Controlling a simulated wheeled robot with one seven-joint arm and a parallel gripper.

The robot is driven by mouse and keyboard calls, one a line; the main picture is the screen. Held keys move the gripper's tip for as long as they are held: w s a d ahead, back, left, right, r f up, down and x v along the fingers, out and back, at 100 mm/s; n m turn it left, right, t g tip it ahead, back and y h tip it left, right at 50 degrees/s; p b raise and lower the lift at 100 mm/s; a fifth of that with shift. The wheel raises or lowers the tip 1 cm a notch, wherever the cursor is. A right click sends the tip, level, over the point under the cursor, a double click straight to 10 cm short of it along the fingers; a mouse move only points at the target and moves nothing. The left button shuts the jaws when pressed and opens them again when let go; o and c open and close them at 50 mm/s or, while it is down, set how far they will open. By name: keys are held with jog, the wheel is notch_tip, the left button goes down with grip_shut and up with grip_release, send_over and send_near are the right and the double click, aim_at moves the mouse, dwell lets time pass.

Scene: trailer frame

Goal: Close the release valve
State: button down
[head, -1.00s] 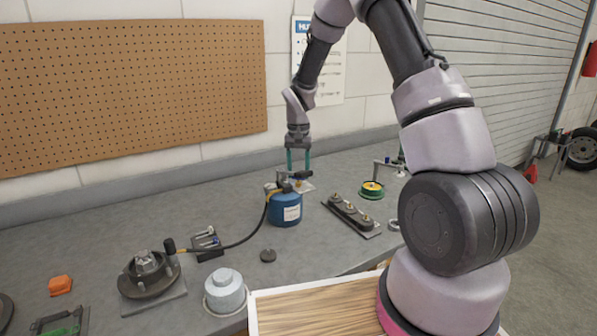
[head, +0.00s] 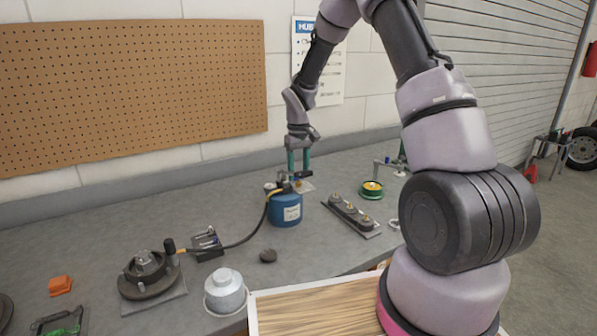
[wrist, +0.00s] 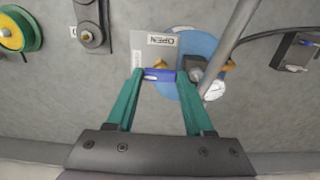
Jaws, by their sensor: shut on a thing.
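The blue canister (head: 286,210) stands upright on the grey bench, with the valve fittings on its top. It shows in part in the wrist view (wrist: 200,45), under the fittings. The release valve's small handle looks blue in the wrist view (wrist: 158,75) and lies crosswise between my teal fingertips. My gripper (wrist: 160,77) is shut on this handle from above; it also shows over the canister in the head view (head: 299,171). A grey plate (wrist: 148,55) beside the handle carries an OPEN label. A round white gauge (wrist: 213,90) sits right of the fingers.
A black hose (head: 253,232) runs from the canister to the left. A grey pot (head: 225,292) and a round clamp fixture (head: 148,277) stand in front left.

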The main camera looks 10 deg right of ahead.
dwell(0.4)
jog(key=shift+c, duration=1.4)
grip_release()
